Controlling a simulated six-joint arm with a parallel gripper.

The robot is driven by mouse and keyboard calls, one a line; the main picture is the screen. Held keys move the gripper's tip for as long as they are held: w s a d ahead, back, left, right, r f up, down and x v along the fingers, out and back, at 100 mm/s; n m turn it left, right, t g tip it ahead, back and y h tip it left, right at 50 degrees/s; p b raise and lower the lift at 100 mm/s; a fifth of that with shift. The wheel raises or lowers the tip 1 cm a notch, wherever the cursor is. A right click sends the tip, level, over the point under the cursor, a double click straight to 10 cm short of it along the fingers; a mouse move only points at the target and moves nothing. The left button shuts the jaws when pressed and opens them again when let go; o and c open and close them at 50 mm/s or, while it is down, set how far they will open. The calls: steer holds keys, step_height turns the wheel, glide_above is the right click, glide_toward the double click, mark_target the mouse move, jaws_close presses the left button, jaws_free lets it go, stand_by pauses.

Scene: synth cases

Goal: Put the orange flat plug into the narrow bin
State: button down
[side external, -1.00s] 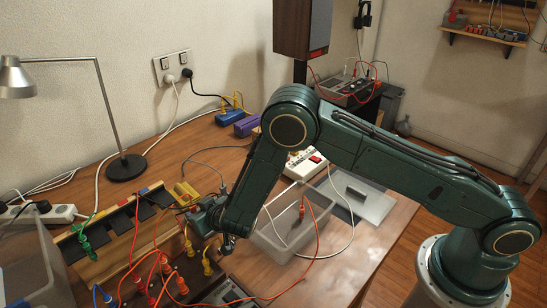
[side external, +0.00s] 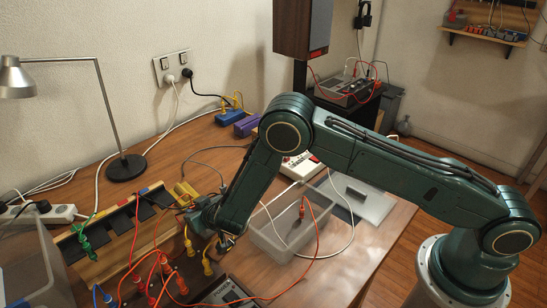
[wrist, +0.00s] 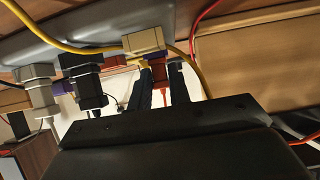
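My gripper (side external: 226,243) is low over the near part of the table, beside the yellow plugs (side external: 208,262). In the wrist view, its two dark fingers (wrist: 162,82) stand apart with a small orange-red piece (wrist: 160,72) between or just beyond them. Whether they grip it cannot be told. Several orange-red plugs (side external: 165,264) with orange cords stand at the near left. A clear, open plastic bin (side external: 262,236) is right of the gripper. A small orange-brown plug (side external: 301,208) shows in it. Which bin is the narrow one is unclear.
A black and wood rack (side external: 110,238) with a green plug (side external: 85,243) is left of the gripper. Loose orange and white cords cross the table. In the wrist view, a grey plug (wrist: 42,90), a black plug (wrist: 85,80) and a beige plug (wrist: 145,42) sit close by.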

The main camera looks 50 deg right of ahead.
steer(key=shift+r, duration=1.95)
stand_by(0.5)
step_height(320, 180, up, 13)
steer(key=s+d+f+m+g+h, duration=0.3)
steer(key=s+d+m+g+h, duration=0.1)
steer(key=s+d+m+h, duration=0.55)
steer(key=s+d+r+m+g+h, duration=0.2)
steer(key=s+r+m+g+h, duration=0.1)
steer(key=s+m+g, duration=0.65)
steer(key=shift+n+t+y, duration=0.25)
steer(key=shift+n+t, duration=0.25)
steer(key=shift+t, duration=0.25)
steer(key=f, duration=0.2)
steer(key=s+f, duration=0.1)
steer(key=f, duration=0.2)
steer(key=shift+s+a+f, duration=0.15)
steer(key=shift+s, duration=0.05)
steer(key=shift+f, duration=0.2)
steer(key=shift+f, duration=2.3)
